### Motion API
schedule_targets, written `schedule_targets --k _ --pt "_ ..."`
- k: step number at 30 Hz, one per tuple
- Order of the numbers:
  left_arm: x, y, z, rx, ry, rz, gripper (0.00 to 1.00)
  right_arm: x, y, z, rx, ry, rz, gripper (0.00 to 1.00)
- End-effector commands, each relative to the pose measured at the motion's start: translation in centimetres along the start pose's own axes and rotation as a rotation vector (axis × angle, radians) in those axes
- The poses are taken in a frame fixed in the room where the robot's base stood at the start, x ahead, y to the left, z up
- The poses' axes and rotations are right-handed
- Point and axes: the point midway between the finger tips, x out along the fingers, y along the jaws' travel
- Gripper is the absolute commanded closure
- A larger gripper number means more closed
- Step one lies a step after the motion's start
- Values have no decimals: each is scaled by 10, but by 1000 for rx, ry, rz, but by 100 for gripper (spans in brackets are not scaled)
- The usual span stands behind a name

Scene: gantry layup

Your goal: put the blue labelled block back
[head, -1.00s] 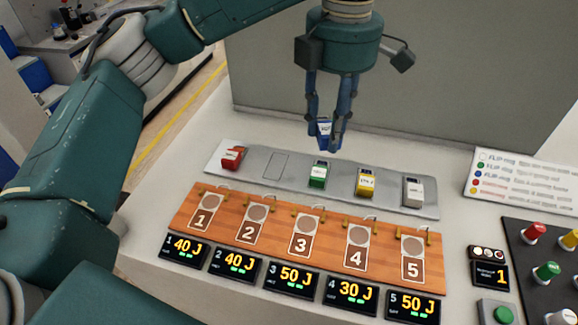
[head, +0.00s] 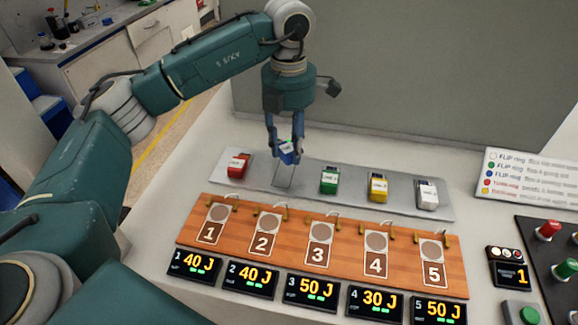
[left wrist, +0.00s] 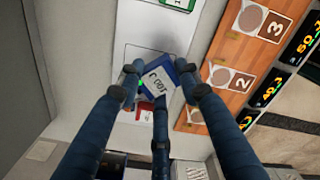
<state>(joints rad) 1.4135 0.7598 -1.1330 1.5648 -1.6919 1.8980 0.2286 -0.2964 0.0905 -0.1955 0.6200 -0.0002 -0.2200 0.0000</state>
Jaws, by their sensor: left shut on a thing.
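The blue labelled block (head: 288,154) is held in my left gripper (head: 286,146), tilted, above the grey tray (head: 315,186). It sits over the outlined empty spot (head: 284,176) between the red block (head: 238,165) and the green block (head: 329,182). In the left wrist view the blue block (left wrist: 163,87) shows its white label between the fingers (left wrist: 162,85), turned askew to the tray. The gap between block and tray is hard to judge. My right gripper is not in view.
A yellow block (head: 378,188) and a white block (head: 427,194) stand on the tray's right part. In front lies a wooden board (head: 337,255) with numbered places and small hooks, then several displays. A grey panel (head: 400,80) rises behind. A button panel (head: 553,255) is at right.

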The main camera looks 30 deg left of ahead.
Motion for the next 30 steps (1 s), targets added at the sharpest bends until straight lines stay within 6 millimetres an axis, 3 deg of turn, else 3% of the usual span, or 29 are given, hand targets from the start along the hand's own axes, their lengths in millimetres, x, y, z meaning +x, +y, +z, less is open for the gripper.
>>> schedule_targets --k 3,10,17,29,30 --pt "18 -1 0 2 2 -1 99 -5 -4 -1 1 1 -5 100" --pt "35 -1 0 2 0 -1 99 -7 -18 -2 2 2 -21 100" --pt "67 -1 0 2 2 -2 99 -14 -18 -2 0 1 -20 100" --pt "75 0 0 2 -1 0 99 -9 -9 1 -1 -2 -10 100" --pt "73 0 0 2 -1 0 57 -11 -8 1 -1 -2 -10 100"
